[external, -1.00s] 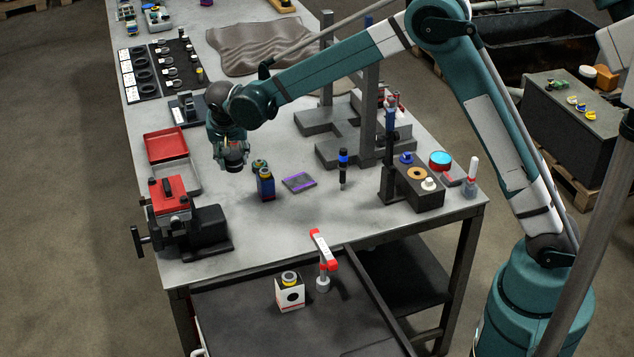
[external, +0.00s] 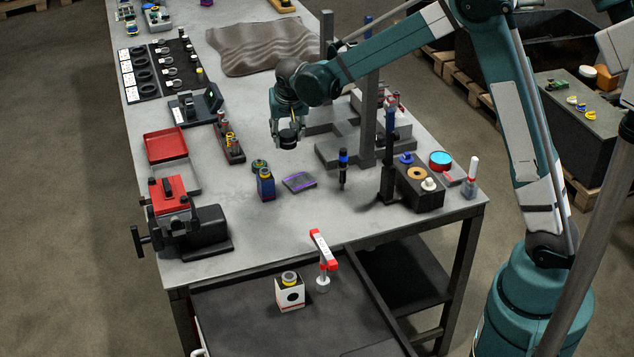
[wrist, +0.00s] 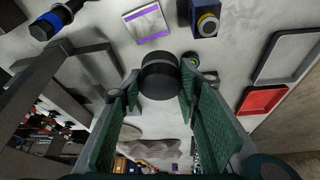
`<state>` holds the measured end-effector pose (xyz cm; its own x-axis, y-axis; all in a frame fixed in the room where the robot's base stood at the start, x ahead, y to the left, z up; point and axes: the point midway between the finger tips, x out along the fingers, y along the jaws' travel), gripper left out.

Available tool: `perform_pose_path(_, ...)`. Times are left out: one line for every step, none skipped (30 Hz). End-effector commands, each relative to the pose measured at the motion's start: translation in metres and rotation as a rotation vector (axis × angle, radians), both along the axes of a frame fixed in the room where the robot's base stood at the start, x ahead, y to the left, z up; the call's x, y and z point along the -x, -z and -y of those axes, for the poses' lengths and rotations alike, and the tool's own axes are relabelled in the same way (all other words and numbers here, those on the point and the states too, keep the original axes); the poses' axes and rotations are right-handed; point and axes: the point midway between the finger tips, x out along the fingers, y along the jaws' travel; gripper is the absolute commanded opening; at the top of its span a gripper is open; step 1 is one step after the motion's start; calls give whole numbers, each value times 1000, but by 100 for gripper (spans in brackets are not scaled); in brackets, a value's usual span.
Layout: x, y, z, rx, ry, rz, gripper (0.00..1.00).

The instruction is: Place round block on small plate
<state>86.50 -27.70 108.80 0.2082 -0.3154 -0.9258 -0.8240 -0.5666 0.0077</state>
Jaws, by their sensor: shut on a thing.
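My gripper (external: 288,130) is shut on a dark round block (external: 288,141) and holds it in the air above the workbench. In the wrist view the round block (wrist: 160,76) sits between the tips of the green finger pads. A small square plate (external: 299,182) with purple strips lies flat on the bench, below and slightly right of the block in the external view. The plate also shows in the wrist view (wrist: 147,23), apart from the block, with nothing on it.
A blue block with a yellow top (external: 266,184) stands left of the plate, with a small ring-like part (external: 260,166) behind it. Grey stepped blocks and posts (external: 345,150) rise behind. Bench in front of the plate is clear.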

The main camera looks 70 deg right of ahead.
Motion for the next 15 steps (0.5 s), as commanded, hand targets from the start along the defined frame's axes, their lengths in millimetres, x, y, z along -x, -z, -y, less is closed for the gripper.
perform_pose_path(6, 0, 7, 0, -3, 1, 5)
perform_pose_path(8, 0, 9, 1, -6, 3, 5)
perform_pose_path(12, 0, 13, 2, -11, 2, 5)
perform_pose_path(14, 0, 17, 2, -13, 2, 5)
perform_pose_path(17, 0, 19, 3, -16, 3, 5)
perform_pose_path(20, 0, 22, 4, -20, 3, 5)
perform_pose_path(22, 0, 25, 4, -24, 3, 5)
perform_pose_path(25, 0, 27, 5, -26, 3, 5)
perform_pose_path(24, 5, 27, 4, -27, 3, 5)
perform_pose_path(23, 9, 26, 4, -27, 3, 5)
perform_pose_path(23, 12, 26, 5, -27, 3, 5)
perform_pose_path(23, 16, 26, 5, -27, 3, 5)
perform_pose_path(23, 19, 26, 5, -27, 3, 5)
perform_pose_path(23, 22, 26, 5, -27, 3, 5)
perform_pose_path(23, 25, 26, 5, -27, 3, 5)
